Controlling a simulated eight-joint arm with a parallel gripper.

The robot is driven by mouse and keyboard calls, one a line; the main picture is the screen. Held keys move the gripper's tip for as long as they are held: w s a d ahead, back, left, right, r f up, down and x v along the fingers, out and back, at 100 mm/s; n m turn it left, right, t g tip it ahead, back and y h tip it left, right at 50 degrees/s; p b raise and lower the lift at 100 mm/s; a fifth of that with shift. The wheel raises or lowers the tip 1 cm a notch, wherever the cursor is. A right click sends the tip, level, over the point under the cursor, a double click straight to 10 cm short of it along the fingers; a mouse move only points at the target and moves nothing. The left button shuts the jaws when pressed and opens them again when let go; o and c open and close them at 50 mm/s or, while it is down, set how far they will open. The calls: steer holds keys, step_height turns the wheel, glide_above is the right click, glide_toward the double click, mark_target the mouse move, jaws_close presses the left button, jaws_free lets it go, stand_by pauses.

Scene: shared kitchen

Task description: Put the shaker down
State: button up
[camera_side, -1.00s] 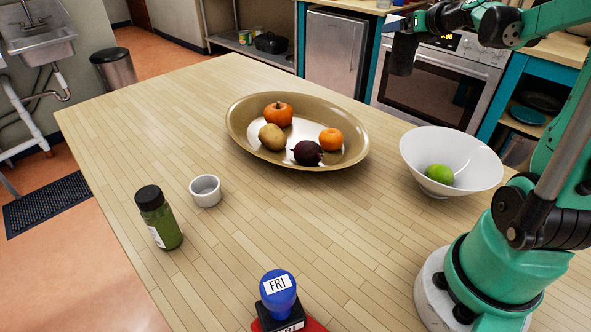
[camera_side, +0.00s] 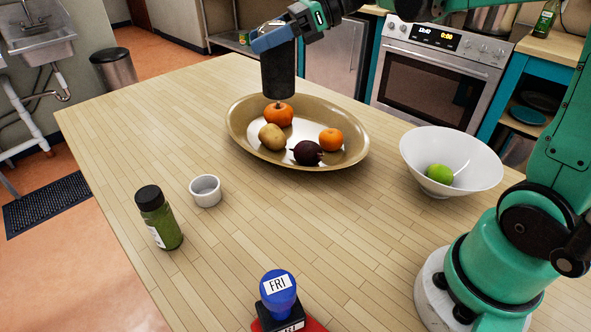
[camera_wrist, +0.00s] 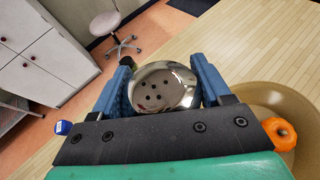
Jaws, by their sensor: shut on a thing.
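My gripper (camera_side: 272,38) is shut on a dark, cylindrical shaker (camera_side: 279,72) and holds it upright. In the side view the shaker appears in front of the back part of the oval tray, above the table. In the wrist view the shaker (camera_wrist: 162,88) shows a shiny metal top with several holes. It sits between the two blue fingers of my gripper (camera_wrist: 163,85). The underside of the shaker is close to the pumpkin in the side view, but I cannot tell the gap.
The oval tray (camera_side: 240,136) holds a pumpkin (camera_side: 279,114), a potato (camera_side: 272,137), an orange fruit (camera_side: 331,139) and a dark beet (camera_side: 307,153). A white bowl (camera_side: 480,166) with a lime stands right. A green jar (camera_side: 160,219), white cup (camera_side: 205,191) and stamp (camera_side: 279,297) stand nearer.

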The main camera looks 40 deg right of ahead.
steer(key=s+a+n+g+y, duration=0.2)
steer(key=s+a+n+g, duration=0.8)
steer(key=a, duration=0.4)
steer(key=shift+g, duration=0.6)
steer(key=shift+w+a+f, duration=0.1)
steer(key=shift+w+f, duration=0.05)
steer(key=shift+f, duration=4.5)
steer(key=shift+w+f, duration=0.15)
steer(key=shift+f, duration=4.5)
steer(key=o, duration=1.3)
steer(key=shift+f, duration=0.1)
steer(key=shift+o, duration=0.3)
